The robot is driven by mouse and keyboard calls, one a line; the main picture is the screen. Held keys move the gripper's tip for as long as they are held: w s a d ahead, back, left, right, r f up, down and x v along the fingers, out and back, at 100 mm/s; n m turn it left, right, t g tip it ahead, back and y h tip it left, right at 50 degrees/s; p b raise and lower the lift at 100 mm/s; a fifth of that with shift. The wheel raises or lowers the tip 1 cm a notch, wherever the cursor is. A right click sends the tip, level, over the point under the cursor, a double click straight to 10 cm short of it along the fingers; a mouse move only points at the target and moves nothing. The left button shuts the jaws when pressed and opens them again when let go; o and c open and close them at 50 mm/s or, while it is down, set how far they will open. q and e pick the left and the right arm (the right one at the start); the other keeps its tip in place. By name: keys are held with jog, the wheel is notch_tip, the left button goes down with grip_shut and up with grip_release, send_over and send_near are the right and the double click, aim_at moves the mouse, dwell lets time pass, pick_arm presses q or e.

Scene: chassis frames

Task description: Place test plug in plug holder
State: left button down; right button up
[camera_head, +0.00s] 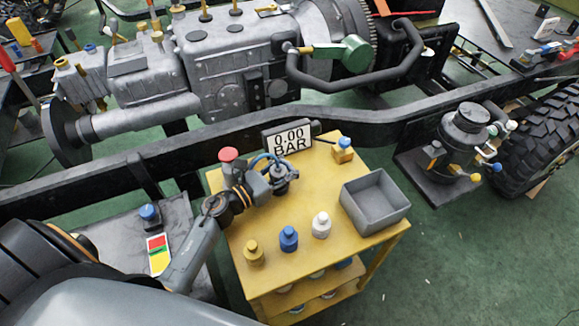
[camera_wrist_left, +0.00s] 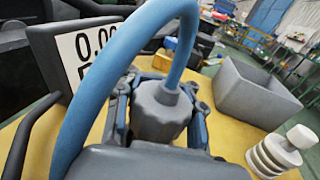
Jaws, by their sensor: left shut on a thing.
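My left gripper (camera_head: 282,184) is above the back left part of the yellow table (camera_head: 305,195). In the left wrist view its dark and blue fingers are shut around a grey ribbed plug (camera_wrist_left: 160,112), which I take as the test plug. A thick blue hose (camera_wrist_left: 112,62) arches up from this plug. The gripper hides the plug's lower end, so I cannot tell whether it touches the table. A small yellow block with a blue top (camera_head: 343,150) stands at the table's back right corner, apart from the gripper. I cannot tell whether it is the plug holder. My right gripper is out of view.
A "0.00 BAR" display (camera_head: 287,138) stands behind the gripper. A grey open bin (camera_head: 375,201) is on the table's right. Yellow (camera_head: 253,252), blue (camera_head: 288,238) and white (camera_head: 321,225) plugs stand along the front. A dark chassis rail (camera_head: 215,151) runs behind the table.

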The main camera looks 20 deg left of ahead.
aim_at(271, 177)
pick_arm(q)
jog(key=shift+r, duration=0.1)
jog(key=c, duration=0.8)
grip_release()
jog(key=shift+s+a, duration=0.1)
jog(key=shift+s, duration=0.1)
jog(key=b+v, duration=0.1)
jog(key=v, duration=0.6)
jog(key=shift+a, duration=0.1)
jog(key=shift+r, duration=0.1)
